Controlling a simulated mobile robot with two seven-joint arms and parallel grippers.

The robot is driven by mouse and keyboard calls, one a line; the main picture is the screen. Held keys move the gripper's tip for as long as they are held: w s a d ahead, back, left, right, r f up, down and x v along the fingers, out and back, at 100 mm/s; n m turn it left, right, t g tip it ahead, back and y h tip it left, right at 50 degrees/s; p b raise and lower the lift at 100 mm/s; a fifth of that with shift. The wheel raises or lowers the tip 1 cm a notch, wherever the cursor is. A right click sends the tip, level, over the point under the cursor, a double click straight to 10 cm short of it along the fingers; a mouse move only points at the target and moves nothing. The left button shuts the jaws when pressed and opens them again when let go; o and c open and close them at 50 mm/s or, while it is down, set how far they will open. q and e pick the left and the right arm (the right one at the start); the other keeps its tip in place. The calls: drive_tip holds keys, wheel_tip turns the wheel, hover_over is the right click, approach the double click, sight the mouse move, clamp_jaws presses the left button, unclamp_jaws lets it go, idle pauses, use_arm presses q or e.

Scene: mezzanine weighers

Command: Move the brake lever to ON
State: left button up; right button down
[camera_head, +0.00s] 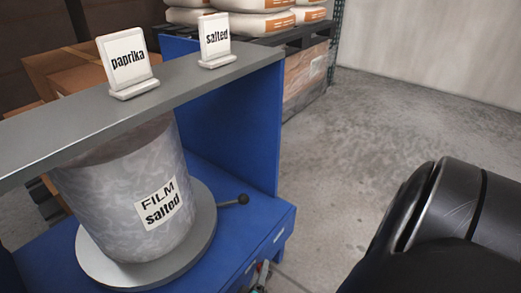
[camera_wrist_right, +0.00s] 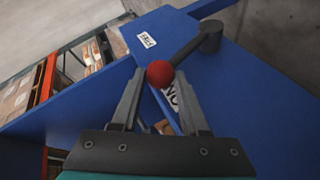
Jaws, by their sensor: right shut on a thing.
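The brake lever (camera_wrist_right: 188,53) is a dark arm with a red ball knob. In the right wrist view it runs from a dark round pivot (camera_wrist_right: 211,36) to the knob between my right gripper's fingertips (camera_wrist_right: 160,76). The right gripper is shut on the knob. A white label (camera_wrist_right: 172,96), seemingly reading ON upside down, shows just below the knob, partly hidden by it and a finger. Another white label (camera_wrist_right: 146,40) lies on the blue panel beyond; its text is too small to read. In the head view, the right gripper (camera_head: 262,275) shows only in part at the bottom edge. My left gripper is out of view.
A film roll (camera_head: 119,193) stands on a round grey plate (camera_head: 205,225) in the blue frame (camera_head: 240,130). A black-knobbed rod (camera_head: 240,200) sticks out beside it. A grey shelf (camera_head: 60,125) carries paprika (camera_head: 126,59) and salted (camera_head: 215,37) signs. The floor to the right is clear.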

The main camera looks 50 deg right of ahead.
drive_tip(key=shift+s+a+f, duration=0.1)
drive_tip(key=shift+s+f, duration=0.25)
drive_tip(key=c, duration=0.7)
unclamp_jaws()
drive_tip(key=o, duration=0.3)
drive_tip(key=shift+w+r, duration=0.1)
drive_tip(key=shift+w, duration=0.05)
drive_tip(key=shift+w+r, duration=0.1)
drive_tip(key=shift+r, duration=0.05)
